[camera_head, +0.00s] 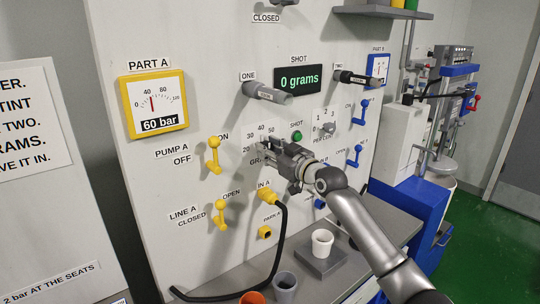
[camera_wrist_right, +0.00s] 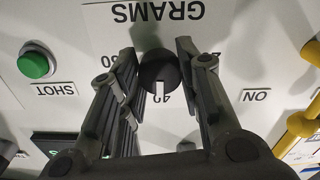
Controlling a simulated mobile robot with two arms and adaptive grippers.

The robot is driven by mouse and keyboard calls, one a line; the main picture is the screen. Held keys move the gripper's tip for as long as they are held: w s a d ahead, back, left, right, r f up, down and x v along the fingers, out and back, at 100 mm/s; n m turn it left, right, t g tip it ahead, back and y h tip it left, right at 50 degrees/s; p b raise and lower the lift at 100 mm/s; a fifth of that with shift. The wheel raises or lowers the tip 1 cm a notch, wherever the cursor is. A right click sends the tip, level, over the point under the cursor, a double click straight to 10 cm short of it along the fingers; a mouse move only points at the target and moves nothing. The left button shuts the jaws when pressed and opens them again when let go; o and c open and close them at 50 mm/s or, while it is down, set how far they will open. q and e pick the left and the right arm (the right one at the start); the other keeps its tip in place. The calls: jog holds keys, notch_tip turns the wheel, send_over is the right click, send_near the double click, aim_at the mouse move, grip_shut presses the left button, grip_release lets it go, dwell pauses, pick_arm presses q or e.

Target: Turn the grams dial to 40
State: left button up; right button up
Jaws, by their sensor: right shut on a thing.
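The grams dial (camera_wrist_right: 158,68) is a round dark knob on the grey panel, seen upside down in the right wrist view. Its white pointer mark is at the side of the number 40, which is partly covered. My right gripper (camera_wrist_right: 160,75) has its fingers on both sides of the knob and is shut on it. In the head view my right gripper (camera_head: 272,158) hides the dial and part of the GRAMS label. The numbers 20 to 50 show above it. My left gripper is not in view.
A green SHOT button (camera_head: 297,136) sits close to the dial. The display (camera_head: 298,79) reads 0 grams. Yellow levers (camera_head: 214,155) and a black hose (camera_head: 281,235) are left of and below my gripper. A white cup (camera_head: 322,242) stands on a grey block below.

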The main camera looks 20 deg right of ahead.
jog(key=o, duration=1.1)
jog(key=shift+c, duration=0.2)
jog(key=v, duration=1.2)
